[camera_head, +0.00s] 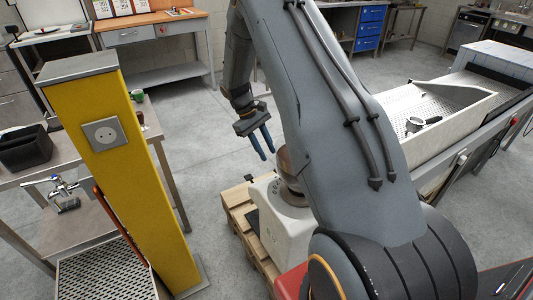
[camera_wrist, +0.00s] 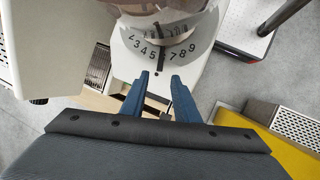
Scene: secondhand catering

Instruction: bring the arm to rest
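My gripper (camera_head: 268,155) hangs from the raised arm near the middle of the head view, with its two blue fingers pointing down. In the wrist view my gripper (camera_wrist: 160,77) shows a clear gap between the fingertips, with nothing held. Below it stands a white grinder-like machine (camera_head: 284,231) with a brownish rounded top. In the wrist view this machine (camera_wrist: 127,58) shows a numbered dial just beyond the fingertips. The fingers appear apart from it. My arm hides part of the machine in the head view.
The machine stands on a wooden pallet (camera_head: 236,206). A yellow post (camera_head: 125,165) with a socket rises at left, beside a table with a tap and a dark bin (camera_head: 25,148). A pale tray (camera_head: 455,108) holding a portafilter-like item (camera_head: 422,124) is at right. Open floor lies behind.

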